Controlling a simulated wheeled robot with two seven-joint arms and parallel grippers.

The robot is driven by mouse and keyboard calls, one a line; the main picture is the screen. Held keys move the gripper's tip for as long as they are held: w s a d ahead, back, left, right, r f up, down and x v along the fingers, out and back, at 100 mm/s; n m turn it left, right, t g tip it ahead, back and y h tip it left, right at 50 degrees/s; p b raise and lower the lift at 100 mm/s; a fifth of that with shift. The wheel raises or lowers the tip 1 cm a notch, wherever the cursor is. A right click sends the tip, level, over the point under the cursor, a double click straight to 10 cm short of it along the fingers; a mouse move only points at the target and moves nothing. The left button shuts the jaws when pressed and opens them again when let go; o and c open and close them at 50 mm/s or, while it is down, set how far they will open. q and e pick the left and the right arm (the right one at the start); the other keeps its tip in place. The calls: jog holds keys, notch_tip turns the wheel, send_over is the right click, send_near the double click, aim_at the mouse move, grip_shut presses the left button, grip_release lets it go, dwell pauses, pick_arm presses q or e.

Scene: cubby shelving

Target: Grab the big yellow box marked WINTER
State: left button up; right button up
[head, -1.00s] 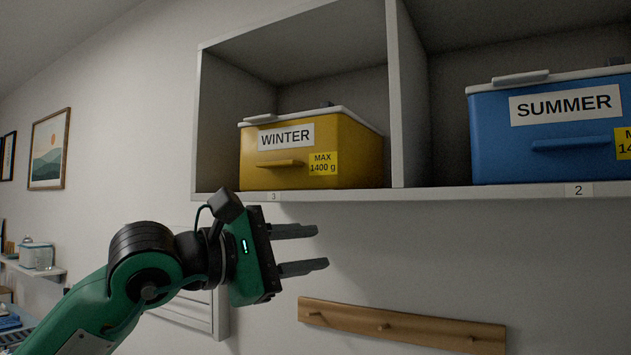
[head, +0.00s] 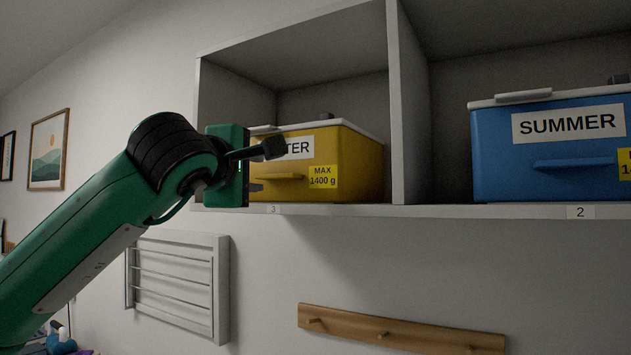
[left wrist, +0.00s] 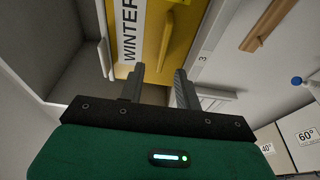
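The yellow WINTER box (head: 345,162) sits in the left cubby, with a white lid, a front handle (head: 278,178) and a yellow MAX 1400 g label. My left gripper (head: 262,168) is raised in front of the box's left part and hides some of the WINTER label. In the left wrist view its two fingers (left wrist: 160,82) are apart with nothing between them, pointing toward the yellow box front (left wrist: 155,35) and its handle (left wrist: 166,40). The fingers look apart from the handle. My right gripper is not in view.
A blue SUMMER box (head: 550,150) stands in the cubby to the right, past a white divider (head: 408,110). The shelf edge (head: 420,211) runs under both boxes. Below are a white wall rack (head: 180,285) and a wooden peg rail (head: 400,330).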

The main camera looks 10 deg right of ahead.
aim_at(268, 176)
pick_arm(q)
jog(key=shift+w+d, duration=0.25)
jog(key=shift+w, duration=0.2)
jog(key=p+x, duration=0.4)
jog(key=shift+w+d, duration=0.25)
jog(key=shift+w, duration=0.1)
jog(key=shift+w+f, duration=0.2)
jog(key=shift+w, duration=0.05)
jog(key=shift+s, duration=0.1)
grip_shut()
dwell(0.5)
jog(key=shift+r, duration=0.1)
